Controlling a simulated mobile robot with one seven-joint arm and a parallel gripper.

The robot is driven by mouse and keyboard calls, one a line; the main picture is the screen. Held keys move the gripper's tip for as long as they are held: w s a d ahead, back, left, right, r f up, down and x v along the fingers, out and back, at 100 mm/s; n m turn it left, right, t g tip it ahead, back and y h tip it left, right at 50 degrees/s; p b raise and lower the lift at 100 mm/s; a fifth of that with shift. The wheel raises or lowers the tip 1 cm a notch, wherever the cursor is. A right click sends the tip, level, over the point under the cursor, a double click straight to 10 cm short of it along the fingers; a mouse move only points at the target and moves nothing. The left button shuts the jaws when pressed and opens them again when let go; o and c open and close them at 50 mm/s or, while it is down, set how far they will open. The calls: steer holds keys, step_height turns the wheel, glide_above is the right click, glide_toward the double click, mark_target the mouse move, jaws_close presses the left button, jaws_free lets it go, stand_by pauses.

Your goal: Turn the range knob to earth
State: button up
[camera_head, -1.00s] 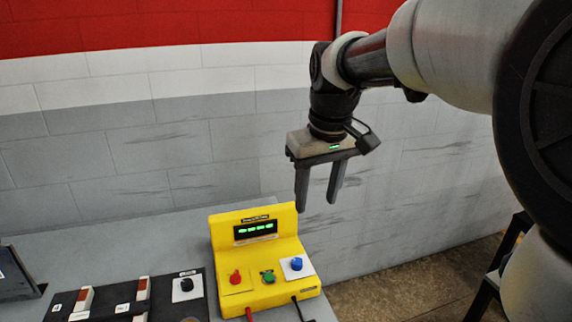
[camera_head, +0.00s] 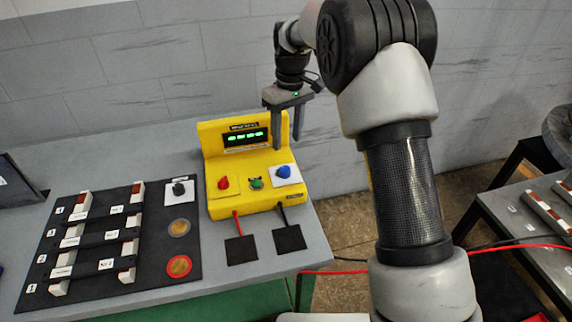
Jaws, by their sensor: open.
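A yellow meter box (camera_head: 240,205) stands on the grey table, with a green-lit display (camera_head: 246,138) on its upright part. Its sloped front carries a red knob (camera_head: 224,183), a green knob (camera_head: 256,183) and a blue knob (camera_head: 283,172) on a white plate. The labels are too small to read, so I cannot tell which is the range knob. My gripper (camera_head: 288,144) is open and empty, fingers pointing down. It is above the right part of the box, near the display's right side and behind the blue knob in the picture. It appears apart from the knobs.
A black mat (camera_head: 150,254) with white bars, a black knob (camera_head: 179,189) and two round discs lies left of the box. Red and black leads run from the box to black pads (camera_head: 241,250). A second table (camera_head: 520,215) stands at the right. The wall is behind.

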mark_target(285, 169)
steer(key=f, duration=1)
steer(key=shift+s+a+f, duration=0.15)
steer(key=shift+s+f, duration=0.05)
steer(key=shift+f, duration=0.1)
steer(key=c, duration=1.1)
steer(key=shift+o, duration=0.2)
